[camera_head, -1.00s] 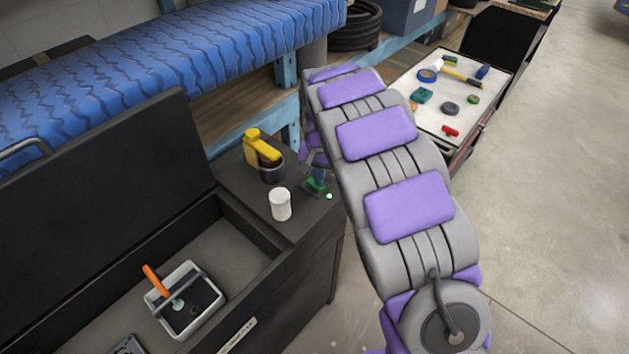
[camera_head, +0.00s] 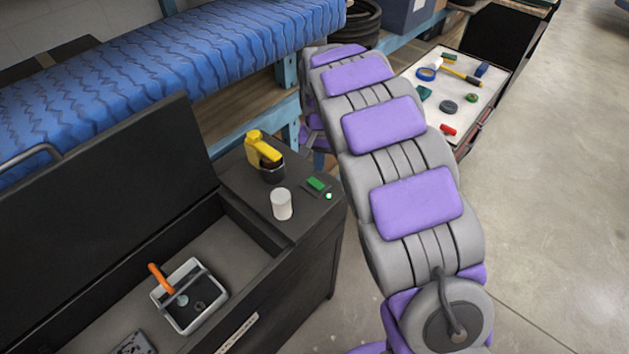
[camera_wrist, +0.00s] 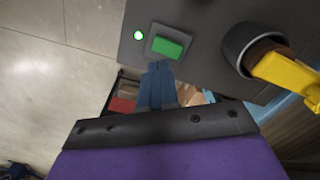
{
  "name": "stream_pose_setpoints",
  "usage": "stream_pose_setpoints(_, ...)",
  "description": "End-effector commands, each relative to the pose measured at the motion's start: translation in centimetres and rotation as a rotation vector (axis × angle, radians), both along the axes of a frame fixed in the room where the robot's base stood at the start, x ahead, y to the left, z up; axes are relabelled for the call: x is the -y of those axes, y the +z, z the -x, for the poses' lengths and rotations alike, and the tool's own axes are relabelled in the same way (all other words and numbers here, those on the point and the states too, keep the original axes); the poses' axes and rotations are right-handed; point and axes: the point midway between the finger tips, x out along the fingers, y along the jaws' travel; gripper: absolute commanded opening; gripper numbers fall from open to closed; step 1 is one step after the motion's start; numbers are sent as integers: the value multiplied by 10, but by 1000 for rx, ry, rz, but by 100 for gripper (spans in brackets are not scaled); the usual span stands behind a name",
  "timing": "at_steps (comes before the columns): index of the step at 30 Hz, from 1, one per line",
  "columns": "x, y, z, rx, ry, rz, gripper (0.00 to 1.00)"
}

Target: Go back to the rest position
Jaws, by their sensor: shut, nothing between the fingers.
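My gripper shows in the wrist view (camera_wrist: 157,70), with its two blue-grey fingers together and nothing between them. Its tips point toward a green block (camera_wrist: 168,47) on a small grey pad on the dark cabinet top, and the gripper is apart from the block. In the head view the green block (camera_head: 317,183) lies uncovered near the cabinet's corner, beside a small bright green-white dot (camera_head: 328,196). My purple and grey arm stretches away to the right of the cabinet and mostly hides the gripper there.
A white cylinder (camera_head: 281,204) and a yellow-handled item in a dark round holder (camera_head: 272,171) stand near the block. An open dark chest holds a grey tray (camera_head: 188,322). A blue-covered bench (camera_head: 180,65) and a tool tray (camera_head: 478,60) lie beyond. Floor at right is clear.

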Motion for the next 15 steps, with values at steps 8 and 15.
stream_pose_setpoints(8, 0, 0, 0, 1, 0, 0, 0)
stream_pose_setpoints(15, 20, 18, 15, 3, -10, 10, 0)
